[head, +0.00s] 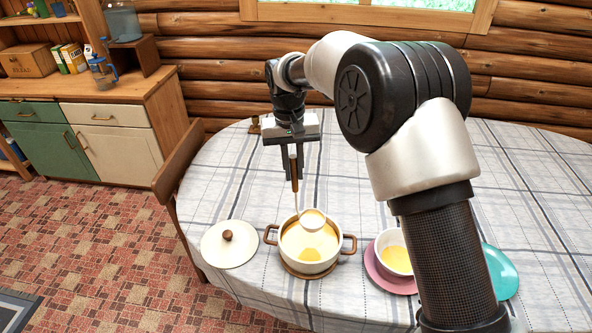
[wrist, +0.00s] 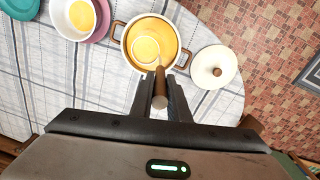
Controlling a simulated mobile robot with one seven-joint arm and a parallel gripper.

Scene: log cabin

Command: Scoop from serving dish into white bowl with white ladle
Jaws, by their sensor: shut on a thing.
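My gripper (head: 294,160) is shut on the brown handle of the white ladle (head: 312,219) and holds it above the serving dish. The dish (head: 345,254) is a cream pot with brown side handles, holding yellow-orange contents. The ladle's bowl is over or in the pot's opening and holds some yellow content; whether it touches the contents, I cannot tell. The white bowl (head: 385,240) sits to the right on a pink plate (head: 376,271) and has yellow content inside. In the wrist view the ladle handle (wrist: 159,89) runs between my fingertips, and the white bowl (wrist: 62,24) is at upper left.
A cream lid (head: 217,252) with a brown knob lies left of the pot. A teal plate (head: 503,273) lies right of the bowl, partly behind my arm. A chair (head: 181,165) stands at the table's left edge. The far tablecloth is mostly clear.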

